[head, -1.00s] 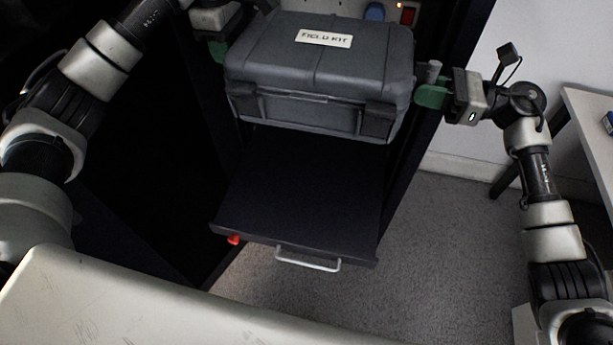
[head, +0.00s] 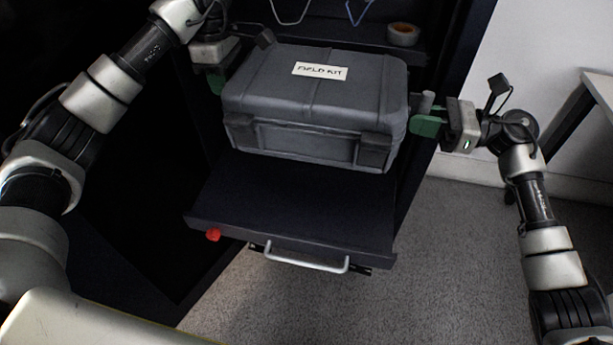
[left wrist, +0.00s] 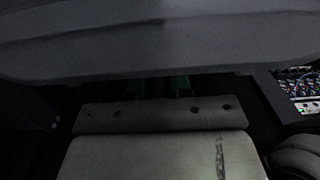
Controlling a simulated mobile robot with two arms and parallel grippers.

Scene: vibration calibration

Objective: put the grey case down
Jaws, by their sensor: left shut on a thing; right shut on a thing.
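The grey case (head: 315,95) carries a "FIELD KIT" label and is upright above a dark pulled-out shelf (head: 290,205) with a metal handle. I cannot tell whether its underside touches the shelf. My left gripper (head: 216,80) is shut on the case's left end, its green fingers partly hidden by the case. My right gripper (head: 418,125) is shut on the case's right end. In the left wrist view the case (left wrist: 150,40) fills the top as a dark grey mass, with the left gripper's green fingers (left wrist: 160,88) dim below it.
A red knob (head: 213,235) is at the shelf's front left. A roll of tape (head: 403,34) lies on a dark surface behind the case. A table (head: 600,85) stands at the far right. Bare carpet (head: 450,250) is to the right of the shelf.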

